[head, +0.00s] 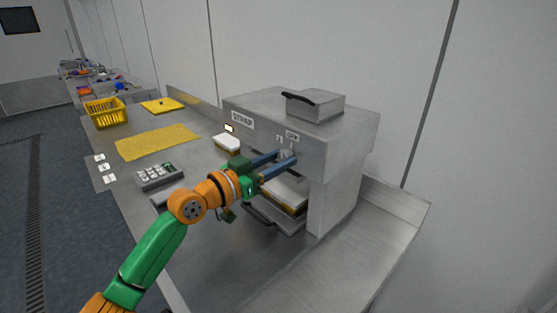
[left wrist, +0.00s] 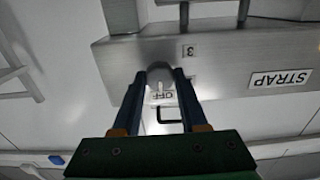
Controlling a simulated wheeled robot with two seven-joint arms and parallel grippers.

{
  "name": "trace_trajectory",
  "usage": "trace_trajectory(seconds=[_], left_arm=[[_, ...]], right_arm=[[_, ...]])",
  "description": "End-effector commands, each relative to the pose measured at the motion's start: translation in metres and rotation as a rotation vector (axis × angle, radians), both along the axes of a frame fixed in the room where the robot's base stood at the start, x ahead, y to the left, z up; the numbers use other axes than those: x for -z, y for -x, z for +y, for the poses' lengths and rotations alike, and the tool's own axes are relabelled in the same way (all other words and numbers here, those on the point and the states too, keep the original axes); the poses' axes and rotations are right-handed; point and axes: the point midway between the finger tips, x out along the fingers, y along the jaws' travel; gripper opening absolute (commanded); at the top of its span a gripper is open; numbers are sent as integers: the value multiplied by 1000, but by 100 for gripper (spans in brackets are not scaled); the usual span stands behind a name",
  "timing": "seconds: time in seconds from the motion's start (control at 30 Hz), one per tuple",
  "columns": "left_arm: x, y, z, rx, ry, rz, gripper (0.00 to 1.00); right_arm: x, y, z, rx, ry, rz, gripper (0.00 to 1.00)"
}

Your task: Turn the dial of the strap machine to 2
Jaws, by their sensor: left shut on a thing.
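The strap machine (head: 345,150) is a grey metal box marked STRAP, standing on the steel bench. Its small grey dial (head: 287,155) is on the front face, under small labels. My left gripper (head: 283,161) reaches the dial with its blue fingers on either side of it. In the left wrist view the fingers are shut on the dial (left wrist: 160,74), and the picture is upside down. A white mark on the dial lies close to the OFF label (left wrist: 163,96); a 3 label (left wrist: 188,51) is beside it. The other labels are hidden or unclear. My right gripper is not in view.
A white-topped box (head: 284,191) sits in the machine's opening below my gripper. A wall stands close behind the machine.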

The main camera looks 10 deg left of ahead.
Motion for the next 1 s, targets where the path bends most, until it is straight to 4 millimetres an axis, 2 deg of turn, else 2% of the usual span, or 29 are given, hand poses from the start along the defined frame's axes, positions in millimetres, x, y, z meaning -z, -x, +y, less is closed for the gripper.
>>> trace_trajectory(seconds=[0.37, 1.0], left_arm=[[-1, 0, 0, 0, 63, 41, 0], [-3, 0, 0, 1, 529, 351, 0]], right_arm=[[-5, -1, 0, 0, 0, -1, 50], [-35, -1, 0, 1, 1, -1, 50]])
